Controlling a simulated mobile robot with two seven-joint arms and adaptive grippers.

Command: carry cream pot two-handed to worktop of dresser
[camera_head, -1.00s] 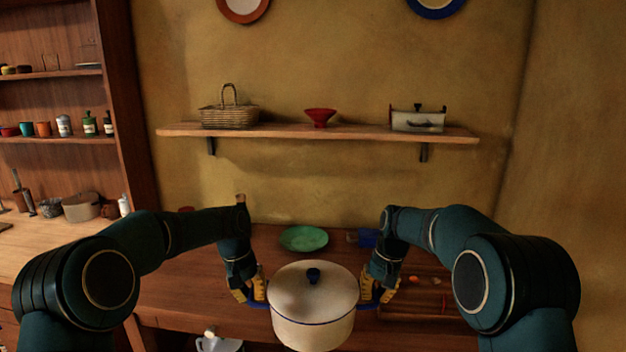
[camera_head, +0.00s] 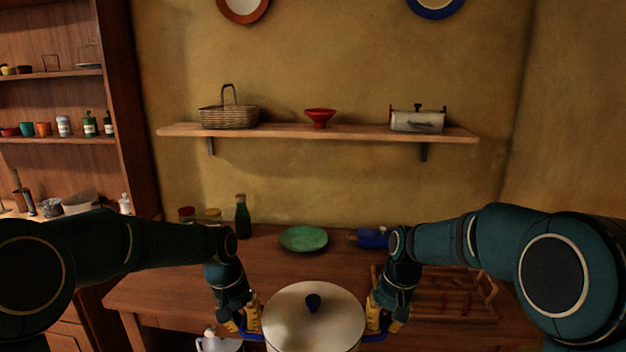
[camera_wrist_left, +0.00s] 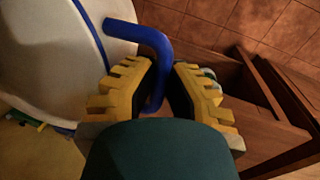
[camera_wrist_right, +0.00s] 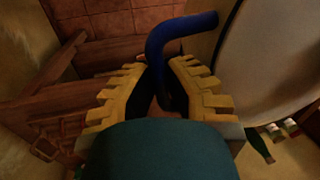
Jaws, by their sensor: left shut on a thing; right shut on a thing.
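The cream pot (camera_head: 313,325) with its lid and dark blue knob (camera_head: 313,302) hangs between my two grippers, in front of the wooden table. Its lower part is cut off by the picture's bottom edge. My left gripper (camera_head: 246,322) is shut on the pot's left blue handle; the left wrist view shows the handle (camera_wrist_left: 150,45) between the yellow fingers. My right gripper (camera_head: 378,322) is shut on the right blue handle, which shows in the right wrist view (camera_wrist_right: 172,40). The dresser (camera_head: 128,120) stands at the left, its worktop partly hidden behind my left arm.
The wooden table (camera_head: 180,280) holds a green plate (camera_head: 304,238), a green bottle (camera_head: 243,216), jars, a blue object (camera_head: 372,238) and a wooden rack (camera_head: 450,295). A pot (camera_head: 80,203) and small items stand on the dresser worktop. A wall shelf (camera_head: 320,132) is above.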

